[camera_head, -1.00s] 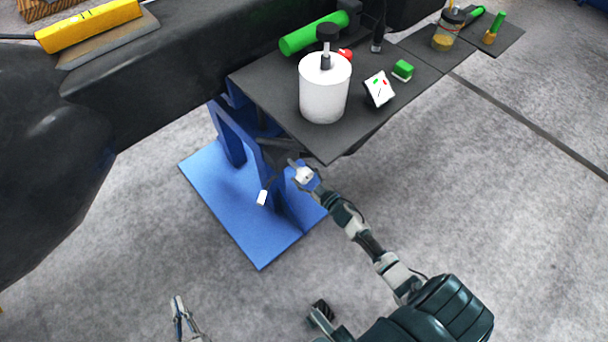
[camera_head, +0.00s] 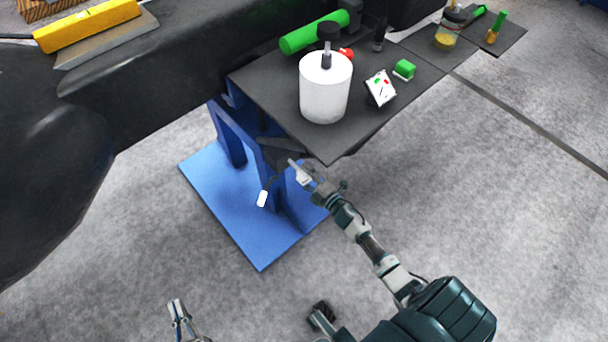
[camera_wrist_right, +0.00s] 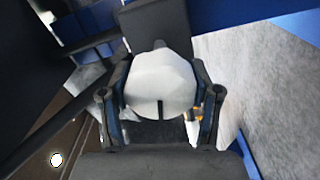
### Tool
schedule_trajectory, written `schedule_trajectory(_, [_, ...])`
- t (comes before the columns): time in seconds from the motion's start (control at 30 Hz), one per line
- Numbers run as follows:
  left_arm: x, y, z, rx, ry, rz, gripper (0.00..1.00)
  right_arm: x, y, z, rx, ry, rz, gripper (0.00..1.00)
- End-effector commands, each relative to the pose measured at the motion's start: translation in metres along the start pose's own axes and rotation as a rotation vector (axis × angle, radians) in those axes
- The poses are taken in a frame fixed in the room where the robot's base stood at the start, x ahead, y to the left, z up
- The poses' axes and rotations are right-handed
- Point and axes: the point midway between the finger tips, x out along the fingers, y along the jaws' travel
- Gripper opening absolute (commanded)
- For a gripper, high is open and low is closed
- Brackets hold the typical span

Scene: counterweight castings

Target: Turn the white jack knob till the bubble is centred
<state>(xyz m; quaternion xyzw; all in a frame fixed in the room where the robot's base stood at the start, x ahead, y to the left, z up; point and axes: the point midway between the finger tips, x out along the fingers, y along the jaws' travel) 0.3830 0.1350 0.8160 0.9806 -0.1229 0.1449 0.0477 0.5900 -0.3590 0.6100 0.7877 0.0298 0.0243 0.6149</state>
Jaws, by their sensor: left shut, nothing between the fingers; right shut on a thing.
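The white jack knob (camera_wrist_right: 160,82) fills the middle of the right wrist view, faceted, with a dark slot at its lower edge. My right gripper (camera_wrist_right: 158,105) is shut on it, a finger on each side. In the head view my right gripper (camera_head: 303,174) is at the blue jack stand (camera_head: 228,135), below the dark table's front corner. A yellow bar (camera_head: 88,25), perhaps the level, lies on a grey block on the dark casting (camera_head: 200,60); no bubble can be made out. My left gripper (camera_head: 177,308) is shut and empty, low over the floor.
A small white-tipped lever (camera_head: 262,198) hangs beside the stand. The floor at right is clear.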

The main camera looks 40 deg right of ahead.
Motion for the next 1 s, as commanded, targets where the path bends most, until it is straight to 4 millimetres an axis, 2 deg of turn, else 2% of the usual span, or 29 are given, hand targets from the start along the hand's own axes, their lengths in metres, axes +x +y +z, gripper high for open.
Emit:
schedule_trajectory(0.2, [-0.002,0.001,-0.007,-0.006,0.071,0.001,0.00,0.000,-0.003,-0.003,-0.178,0.005,-0.002,0.27])
schedule_trajectory(0.5, [-0.004,0.002,-0.018,-0.012,0.152,0.002,0.00,-0.001,-0.005,-0.003,-0.347,0.006,-0.005,0.27])
schedule_trajectory(1.0, [-0.004,0.003,-0.023,-0.013,0.191,0.004,0.00,-0.001,-0.008,-0.004,-0.418,0.009,-0.010,0.27])
